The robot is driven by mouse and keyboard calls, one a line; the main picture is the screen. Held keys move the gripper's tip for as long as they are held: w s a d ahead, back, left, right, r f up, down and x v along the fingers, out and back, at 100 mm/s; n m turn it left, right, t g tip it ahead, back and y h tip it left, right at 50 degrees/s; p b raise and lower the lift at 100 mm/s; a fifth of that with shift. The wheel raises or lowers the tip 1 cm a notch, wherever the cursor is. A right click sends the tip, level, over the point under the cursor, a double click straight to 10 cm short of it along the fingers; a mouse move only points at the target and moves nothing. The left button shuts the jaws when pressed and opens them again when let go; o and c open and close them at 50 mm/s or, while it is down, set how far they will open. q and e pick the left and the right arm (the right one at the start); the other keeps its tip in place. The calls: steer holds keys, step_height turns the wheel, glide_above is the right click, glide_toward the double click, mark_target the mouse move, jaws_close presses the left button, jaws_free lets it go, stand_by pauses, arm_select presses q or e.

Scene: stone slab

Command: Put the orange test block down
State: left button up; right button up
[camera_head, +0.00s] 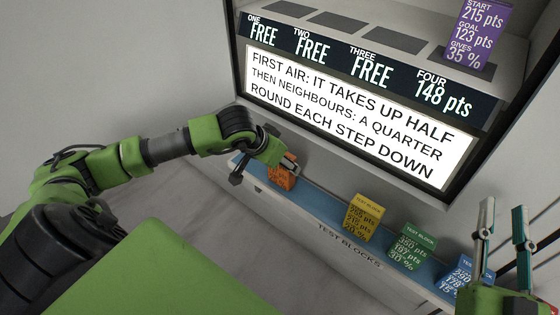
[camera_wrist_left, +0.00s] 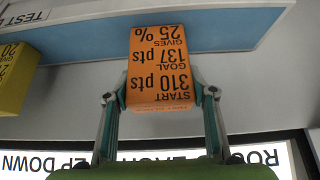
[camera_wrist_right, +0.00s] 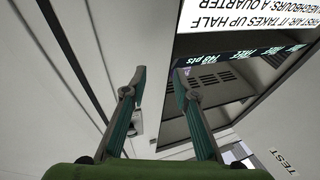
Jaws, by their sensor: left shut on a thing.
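The orange test block (camera_head: 281,177) is at the left end of the blue shelf strip (camera_head: 322,206) in the head view. My left gripper (camera_head: 290,165) is shut on it. In the left wrist view the orange block (camera_wrist_left: 157,65) sits between the two fingers (camera_wrist_left: 158,95), its printed face reading 310 pts, 137 pts and 25 %. The block overlaps the blue strip (camera_wrist_left: 230,30) in that view; I cannot tell whether its base touches. My right gripper (camera_head: 504,225) is at the lower right, fingers apart and empty; it also shows in the right wrist view (camera_wrist_right: 157,85).
Yellow (camera_head: 363,217), green (camera_head: 411,246) and blue (camera_head: 466,277) test blocks stand along the strip to the right. The blue one is close to my right gripper. Above is a cabinet with a lit sign (camera_head: 350,115), dark pads and a purple block (camera_head: 477,35) over label FOUR.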

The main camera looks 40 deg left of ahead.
arm_select(q)
steer(key=shift+r, duration=0.1)
arm_select(e)
steer(key=shift+r, duration=0.1)
arm_select(q)
steer(key=o, duration=1.5)
arm_select(e)
steer(key=shift+s+r+t, duration=0.25)
steer(key=shift+r+t, duration=0.05)
steer(key=shift+r, duration=0.25)
